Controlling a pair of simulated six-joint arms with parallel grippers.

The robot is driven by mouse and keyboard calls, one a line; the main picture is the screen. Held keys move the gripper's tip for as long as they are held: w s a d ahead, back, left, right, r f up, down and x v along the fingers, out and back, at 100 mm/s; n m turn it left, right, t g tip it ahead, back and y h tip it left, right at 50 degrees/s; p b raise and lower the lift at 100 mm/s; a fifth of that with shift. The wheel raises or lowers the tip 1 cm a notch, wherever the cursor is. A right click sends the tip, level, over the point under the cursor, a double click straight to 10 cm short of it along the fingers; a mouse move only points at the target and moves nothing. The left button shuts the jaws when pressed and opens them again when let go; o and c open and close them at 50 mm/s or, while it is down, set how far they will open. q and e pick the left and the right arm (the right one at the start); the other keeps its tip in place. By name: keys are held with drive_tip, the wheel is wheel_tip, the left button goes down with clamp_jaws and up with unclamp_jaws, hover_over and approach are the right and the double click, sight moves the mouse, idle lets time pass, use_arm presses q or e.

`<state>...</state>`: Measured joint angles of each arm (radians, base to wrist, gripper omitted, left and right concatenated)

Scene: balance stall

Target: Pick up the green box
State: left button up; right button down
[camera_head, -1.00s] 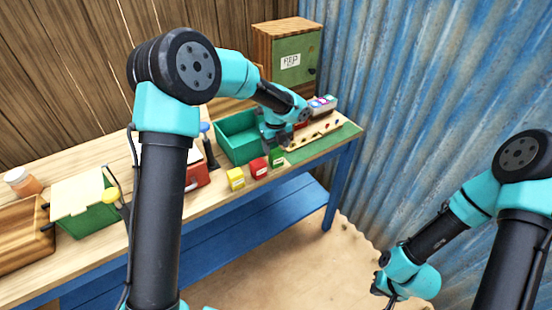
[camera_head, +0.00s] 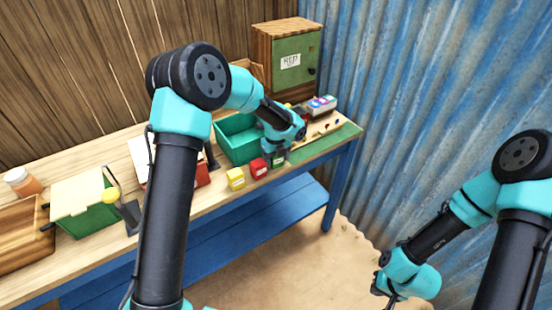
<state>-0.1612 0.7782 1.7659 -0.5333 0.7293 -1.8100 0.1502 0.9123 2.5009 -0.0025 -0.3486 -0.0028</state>
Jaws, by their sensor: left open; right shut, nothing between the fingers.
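A small green box (camera_head: 278,162) stands near the front edge of the table, to the right of a small red box (camera_head: 259,168) and a small yellow box (camera_head: 236,179). My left gripper (camera_head: 276,151) is open and right over the green box, its fingers hiding the box's upper part. I cannot tell whether the fingers touch the box. My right gripper (camera_head: 378,292) is shut and empty, low at the right, away from the table.
A green open bin (camera_head: 232,147) stands just behind the small boxes. A board with small pegs (camera_head: 325,128) lies to the right on a green mat (camera_head: 338,141). A cabinet (camera_head: 287,55) stands at the back. A larger green container (camera_head: 88,222) is at the left.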

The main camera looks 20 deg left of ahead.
use_arm(q)
drive_tip(key=shift+c, duration=0.5)
drive_tip(key=c, duration=0.6)
wheel_tip(320, 180, up, 10)
drive_tip(key=shift+f, duration=0.1)
idle(0.4)
idle(0.4)
